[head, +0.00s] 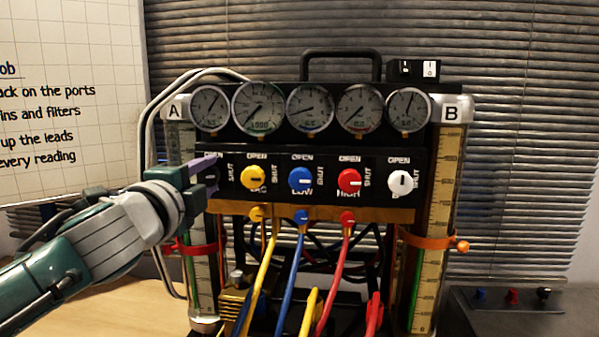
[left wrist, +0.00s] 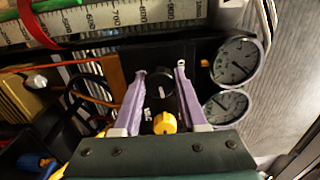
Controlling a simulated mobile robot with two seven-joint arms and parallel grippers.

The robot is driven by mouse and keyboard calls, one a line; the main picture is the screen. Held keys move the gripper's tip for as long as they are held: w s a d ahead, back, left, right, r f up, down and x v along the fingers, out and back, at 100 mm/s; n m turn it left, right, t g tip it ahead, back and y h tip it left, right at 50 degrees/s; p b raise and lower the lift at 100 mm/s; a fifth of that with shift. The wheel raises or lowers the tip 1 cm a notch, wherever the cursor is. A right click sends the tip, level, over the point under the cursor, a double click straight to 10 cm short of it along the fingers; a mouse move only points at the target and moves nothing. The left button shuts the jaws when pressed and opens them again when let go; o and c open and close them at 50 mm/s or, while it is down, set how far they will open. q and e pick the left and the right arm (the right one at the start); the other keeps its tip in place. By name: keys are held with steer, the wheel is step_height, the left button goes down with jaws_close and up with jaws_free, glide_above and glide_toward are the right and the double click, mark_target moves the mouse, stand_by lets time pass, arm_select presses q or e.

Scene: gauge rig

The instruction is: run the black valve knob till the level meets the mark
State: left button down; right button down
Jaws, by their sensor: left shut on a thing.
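The black valve knob (left wrist: 158,82) sits at the left end of the valve panel (head: 325,203), and in the head view my gripper mostly hides it. My left gripper (head: 204,172) is shut on this knob, with its purple fingers on either side of it in the left wrist view (left wrist: 161,74). Sight tube A (head: 203,285) stands at the left with a red band (head: 194,248) around it. Sight tube B (head: 440,185) stands at the right with an orange band (head: 428,240). Green shows along both tubes' edges; I cannot tell the exact level in either.
Yellow (head: 254,178), blue (head: 300,180), red (head: 349,181) and white (head: 400,183) knobs sit right of my gripper. Several dial gauges (head: 310,107) line the top. Coloured hoses (head: 333,280) hang below the panel. A grey control box (head: 512,310) is at the lower right.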

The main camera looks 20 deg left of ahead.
arm_select(q)
steer(key=shift+m, duration=0.8)
steer(key=shift+c, duration=2.2)
jaws_free()
steer(key=v, duration=1)
